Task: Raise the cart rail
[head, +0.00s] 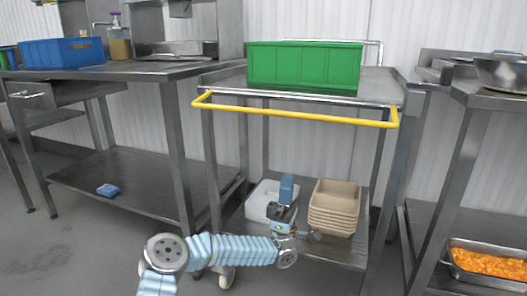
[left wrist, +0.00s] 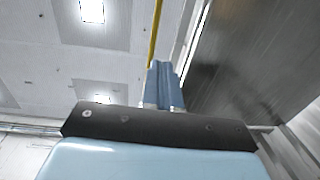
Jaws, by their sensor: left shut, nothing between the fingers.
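The cart (head: 210,140) is a steel trolley with an upper and a lower shelf. Its yellow rail (head: 290,115) sticks out in front of the top shelf, a little below the shelf's edge. My left gripper (head: 288,182) is shut and empty, pointing up below the rail and in front of the lower shelf. It stands apart from the rail in the head view. In the left wrist view the shut fingers (left wrist: 163,85) point up, and the yellow rail (left wrist: 155,32) shows beyond their tips. My right gripper is not in view.
A green crate (head: 305,66) sits on the cart's top. Beige trays (head: 335,208) and a white container (head: 262,200) are on its lower shelf. A steel table with a blue crate (head: 60,52) stands left. A counter with a bowl (head: 503,72) and an orange food pan (head: 487,263) stands right.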

